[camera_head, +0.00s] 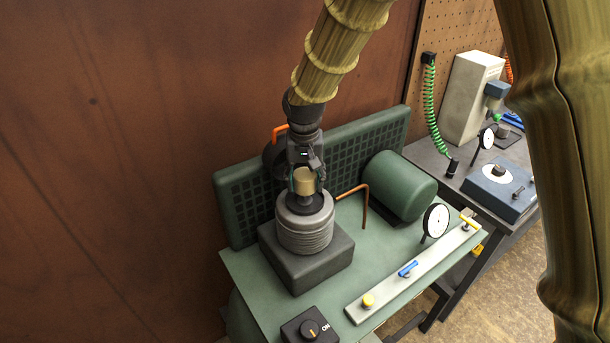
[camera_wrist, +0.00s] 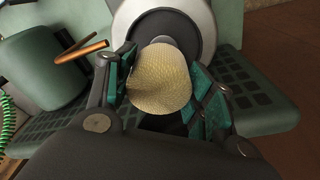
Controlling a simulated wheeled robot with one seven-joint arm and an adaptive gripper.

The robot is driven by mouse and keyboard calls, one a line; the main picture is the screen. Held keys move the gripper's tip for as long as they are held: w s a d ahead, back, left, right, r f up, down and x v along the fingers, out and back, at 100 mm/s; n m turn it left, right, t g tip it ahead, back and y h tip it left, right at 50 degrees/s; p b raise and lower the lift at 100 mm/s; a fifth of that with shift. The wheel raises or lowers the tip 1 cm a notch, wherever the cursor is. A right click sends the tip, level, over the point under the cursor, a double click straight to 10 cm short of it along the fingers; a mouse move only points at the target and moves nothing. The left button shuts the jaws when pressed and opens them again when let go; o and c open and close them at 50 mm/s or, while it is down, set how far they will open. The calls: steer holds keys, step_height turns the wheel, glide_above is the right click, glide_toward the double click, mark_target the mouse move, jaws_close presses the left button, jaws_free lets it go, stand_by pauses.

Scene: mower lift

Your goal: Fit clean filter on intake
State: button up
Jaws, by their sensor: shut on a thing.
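The clean filter (camera_head: 306,181) is a pale tan cylinder. My gripper (camera_head: 305,177) is shut on it, directly above the intake (camera_head: 305,205). The filter is also between the gripper's fingers in the wrist view (camera_wrist: 160,80). The intake is a dark round seat on top of a grey ribbed cylinder (camera_head: 305,232), and it shows as a dark disc in the wrist view (camera_wrist: 177,28). The filter looks upright and roughly in line with the intake. Its lower end is close to the seat; I cannot tell whether it is fully seated.
The ribbed cylinder stands on a dark block (camera_head: 308,262). A green tank (camera_head: 400,186) and a copper pipe (camera_head: 365,205) are close on the right. A dark green grille (camera_head: 240,210) stands behind. A gauge (camera_head: 436,220) and a valve strip (camera_head: 400,280) are at the front right.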

mark_target(305, 190)
steer(key=shift+s+f, duration=0.1)
steer(key=shift+f, duration=0.45)
steer(key=shift+s+f+b, duration=0.3)
steer(key=shift+s+b, duration=0.1)
steer(key=shift+b, duration=0.2)
steer(key=shift+w+f, duration=0.25)
steer(key=shift+s+r, duration=0.1)
steer(key=shift+s, duration=0.15)
steer(key=shift+f, duration=0.6)
stand_by(0.9)
steer(key=o, duration=0.6)
steer(key=shift+o, duration=0.2)
